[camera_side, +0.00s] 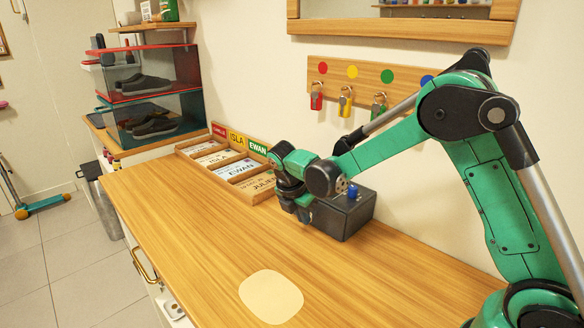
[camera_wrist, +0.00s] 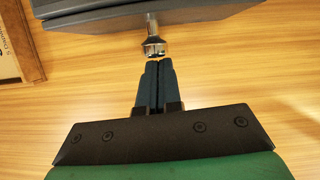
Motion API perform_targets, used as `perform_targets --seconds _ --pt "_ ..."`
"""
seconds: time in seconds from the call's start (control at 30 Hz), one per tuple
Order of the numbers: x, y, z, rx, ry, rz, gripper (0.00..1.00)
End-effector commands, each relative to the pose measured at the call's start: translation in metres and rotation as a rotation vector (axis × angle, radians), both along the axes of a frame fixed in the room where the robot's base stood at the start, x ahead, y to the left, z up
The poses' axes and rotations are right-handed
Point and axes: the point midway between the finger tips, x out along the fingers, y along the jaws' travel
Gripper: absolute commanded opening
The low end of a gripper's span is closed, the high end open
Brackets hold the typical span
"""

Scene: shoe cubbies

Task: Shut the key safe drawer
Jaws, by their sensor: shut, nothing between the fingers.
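The key safe (camera_side: 352,212) is a dark grey box with a blue knob on top, standing on the wooden counter near the wall. Its grey front (camera_wrist: 110,17) shows at the top of the wrist view, with a metal knob (camera_wrist: 153,38) sticking out towards me. My gripper (camera_wrist: 158,61) is shut and empty, its fingertips right at the knob's end; I cannot tell whether they touch it. In the side view my gripper (camera_side: 303,212) is at the box's left side, and my wrist hides that face. How far the drawer stands out cannot be told.
A wooden tray (camera_side: 250,190) with name cards lies just left of the safe. Shoe cubbies (camera_side: 155,106) stand at the far left. The front of the counter (camera_side: 190,240) is clear around a pale mat (camera_side: 271,297).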

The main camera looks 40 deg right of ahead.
Motion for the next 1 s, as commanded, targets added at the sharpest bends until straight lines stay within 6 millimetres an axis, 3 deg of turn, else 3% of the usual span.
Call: perform_targets --seconds 0.4,0.53,0.67,0.8,1.0 --pt "0.0 -0.003 0.0 -0.011 -0.001 -0.007 0.0" --pt "-0.001 0.013 0.001 -0.008 0.0 -0.001 0.0" --pt "-0.003 0.044 0.002 0.0 0.0 0.008 0.0" --pt "-0.004 0.054 0.04 0.0 0.0 0.003 0.0" --pt "-0.005 0.068 0.076 0.001 0.0 0.003 0.0"
